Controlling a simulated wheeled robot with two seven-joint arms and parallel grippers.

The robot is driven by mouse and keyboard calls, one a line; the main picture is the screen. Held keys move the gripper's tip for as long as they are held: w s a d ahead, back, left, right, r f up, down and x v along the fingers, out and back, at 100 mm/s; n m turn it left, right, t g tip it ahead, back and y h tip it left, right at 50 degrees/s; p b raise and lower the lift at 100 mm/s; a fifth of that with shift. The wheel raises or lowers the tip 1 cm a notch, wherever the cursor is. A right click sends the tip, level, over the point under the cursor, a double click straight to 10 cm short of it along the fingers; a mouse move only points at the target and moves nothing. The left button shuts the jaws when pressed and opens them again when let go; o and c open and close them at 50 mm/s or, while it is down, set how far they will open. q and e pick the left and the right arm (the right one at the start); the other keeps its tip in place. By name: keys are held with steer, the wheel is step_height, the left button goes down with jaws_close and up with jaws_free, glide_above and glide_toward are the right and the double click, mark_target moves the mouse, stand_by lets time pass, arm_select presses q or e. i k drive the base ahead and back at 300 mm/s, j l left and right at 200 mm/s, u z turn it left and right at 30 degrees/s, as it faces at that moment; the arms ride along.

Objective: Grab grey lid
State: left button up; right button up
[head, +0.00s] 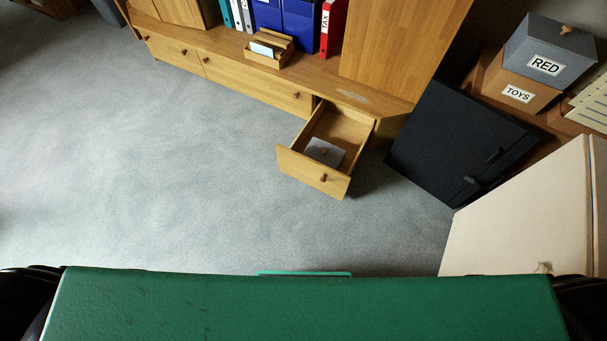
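The grey lid (548,38) sits on top of a grey box labelled RED (545,66) at the upper right of the head view. The grey box rests on a brown box labelled TOYS (517,94). The lid appears closed on its box, and nothing touches it from above. Neither gripper shows; only dark parts appear at the lower left and lower right edges.
A wooden cabinet (225,68) runs along the back, with one drawer (312,172) pulled open. A black panel (455,140) and a cream cabinet (530,215) stand on the right, before the boxes. Grey floor (150,170) is clear at left and centre.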

mark_target(322, 152)
steer(key=i+l, duration=0.25)
steer(key=i+l+z, duration=0.15)
steer(key=i, duration=0.35)
steer(key=i+l, duration=0.3)
steer(key=i+l+z, duration=0.05)
steer(key=i, duration=0.05)
